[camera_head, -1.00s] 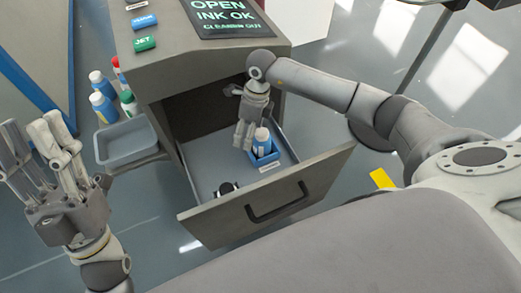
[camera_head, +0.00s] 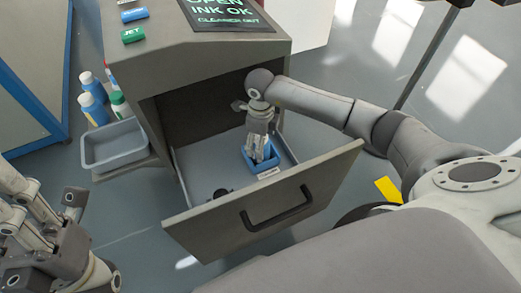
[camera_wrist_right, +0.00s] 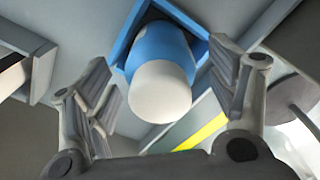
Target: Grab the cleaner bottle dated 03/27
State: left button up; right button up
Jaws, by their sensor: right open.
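A blue bottle with a white cap (camera_wrist_right: 160,88) stands in a blue square holder (camera_wrist_right: 203,40) in the right wrist view. In the head view the holder (camera_head: 274,161) sits inside the open grey drawer (camera_head: 205,172), and the gripper mostly hides the bottle. No date is readable. My right gripper (camera_head: 258,157) reaches down into the drawer, open. In the right wrist view its fingers (camera_wrist_right: 165,95) stand on either side of the bottle with gaps visible. My left gripper (camera_head: 45,195) is at the lower left, open and empty, partly cut off by the frame edge.
Several bottles (camera_head: 93,98) stand left of the grey cabinet (camera_head: 190,60), behind an empty grey tray (camera_head: 113,146). A dark round object (camera_head: 220,192) lies in the drawer's front left. The drawer front (camera_head: 265,205) stands up as a wall.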

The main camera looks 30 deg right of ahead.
jog(key=shift+f, duration=0.1)
jog(key=shift+c, duration=0.2)
jog(key=c, duration=1.2)
